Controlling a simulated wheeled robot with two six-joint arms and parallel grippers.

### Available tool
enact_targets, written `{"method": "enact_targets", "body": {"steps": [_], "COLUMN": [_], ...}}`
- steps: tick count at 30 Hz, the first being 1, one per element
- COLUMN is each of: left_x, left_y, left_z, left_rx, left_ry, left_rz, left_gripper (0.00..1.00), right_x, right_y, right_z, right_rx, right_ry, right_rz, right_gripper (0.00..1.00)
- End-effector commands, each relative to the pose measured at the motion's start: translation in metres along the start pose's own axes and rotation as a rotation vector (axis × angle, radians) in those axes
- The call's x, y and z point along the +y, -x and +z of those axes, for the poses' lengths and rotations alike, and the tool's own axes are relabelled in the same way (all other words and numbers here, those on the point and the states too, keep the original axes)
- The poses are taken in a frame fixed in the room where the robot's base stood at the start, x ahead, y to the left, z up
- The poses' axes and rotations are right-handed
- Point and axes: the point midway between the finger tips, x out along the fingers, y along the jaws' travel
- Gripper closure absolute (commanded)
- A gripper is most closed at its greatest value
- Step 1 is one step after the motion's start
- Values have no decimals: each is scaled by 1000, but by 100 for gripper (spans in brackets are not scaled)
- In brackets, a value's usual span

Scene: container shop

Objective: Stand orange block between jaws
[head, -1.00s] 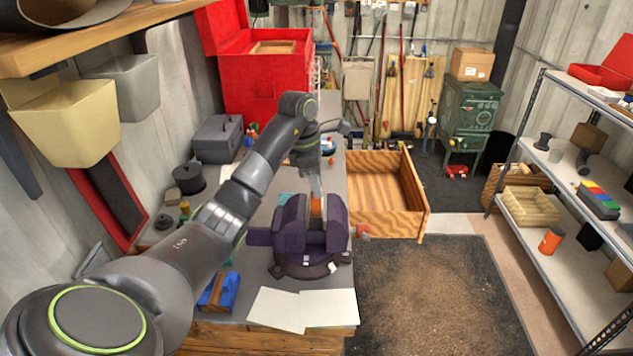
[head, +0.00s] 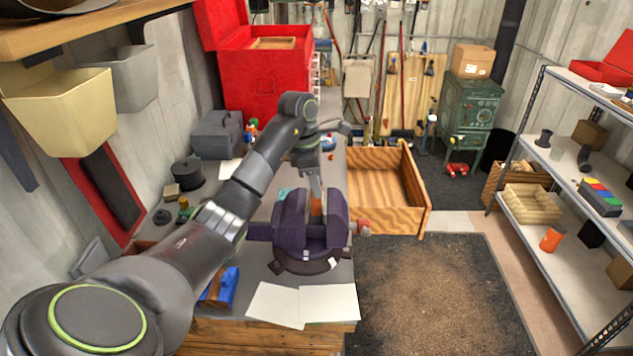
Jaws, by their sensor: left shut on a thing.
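The purple vise (head: 300,237) stands on the workbench, with its two jaws apart. The orange block (head: 316,208) is upright in the gap between the jaws; its lower part is hidden by the vise. My left gripper (head: 315,190) points down from above and is shut on the top of the block. Whether the block touches either jaw cannot be told. My right gripper is not in view.
White sheets (head: 303,304) lie in front of the vise. A blue and brown tool (head: 221,287) lies to its left. An open wooden drawer (head: 385,190) juts out to the right. A grey toolbox (head: 217,134) and red chest (head: 265,75) stand behind.

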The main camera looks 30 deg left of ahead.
Motion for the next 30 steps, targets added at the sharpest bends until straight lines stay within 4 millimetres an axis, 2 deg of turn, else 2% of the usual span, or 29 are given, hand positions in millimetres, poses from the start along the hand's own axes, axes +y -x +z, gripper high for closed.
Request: {"method": "enact_targets", "body": {"steps": [30], "left_x": [0], "left_y": [-18], "left_z": [-3], "left_rx": [-1], "left_ry": [-1], "left_rz": [2], "left_gripper": [100], "right_x": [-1], "right_y": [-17], "right_z": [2], "right_rx": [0], "right_ry": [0], "right_rz": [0], "right_gripper": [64]}}
